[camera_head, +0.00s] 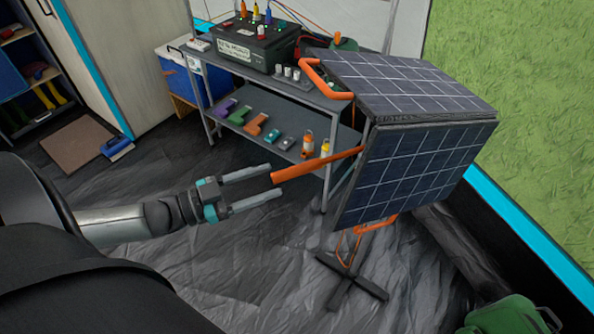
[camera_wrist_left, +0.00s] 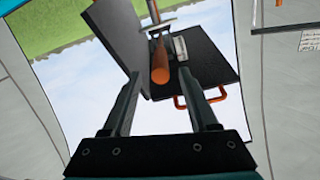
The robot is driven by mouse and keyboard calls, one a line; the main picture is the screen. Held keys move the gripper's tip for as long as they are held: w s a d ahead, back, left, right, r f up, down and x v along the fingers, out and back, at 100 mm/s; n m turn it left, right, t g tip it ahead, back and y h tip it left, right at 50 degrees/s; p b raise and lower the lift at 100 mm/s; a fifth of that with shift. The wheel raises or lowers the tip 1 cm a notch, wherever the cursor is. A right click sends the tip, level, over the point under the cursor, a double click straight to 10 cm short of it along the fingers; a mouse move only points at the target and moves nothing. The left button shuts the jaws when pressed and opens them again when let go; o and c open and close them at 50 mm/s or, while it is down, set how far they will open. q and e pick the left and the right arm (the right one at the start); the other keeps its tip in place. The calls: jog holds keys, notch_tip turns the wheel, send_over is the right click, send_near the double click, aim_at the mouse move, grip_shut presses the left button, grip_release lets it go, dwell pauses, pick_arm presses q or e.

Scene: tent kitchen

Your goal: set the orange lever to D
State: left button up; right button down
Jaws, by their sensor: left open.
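The orange lever (camera_head: 315,165) is a long bar sticking out leftward from the folding solar panel (camera_head: 412,170) on its stand. My left gripper (camera_head: 274,181) is open, and its two fingertips lie on either side of the lever's free end in the head view. In the left wrist view the lever's round end (camera_wrist_left: 160,75) shows between the open fingers, with the dark panel back (camera_wrist_left: 205,62) behind it. I cannot tell how deep the end sits between the fingers. A small pale plate (camera_wrist_left: 181,48) is beside the lever; any letters on it are unreadable. My right gripper is out of view.
A grey shelf table (camera_head: 340,98) behind holds a black power box (camera_head: 258,48) and several small items, with coloured pieces on its lower shelf. The panel's dark stand foot (camera_head: 350,285) is on the floor. A green bag (camera_head: 505,318) lies at lower right. Floor below the gripper is clear.

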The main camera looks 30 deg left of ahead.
aim_at(317, 164)
pick_arm(q)
jog(key=shift+b+x, duration=0.55)
jog(key=shift+x, duration=3.3)
grip_shut()
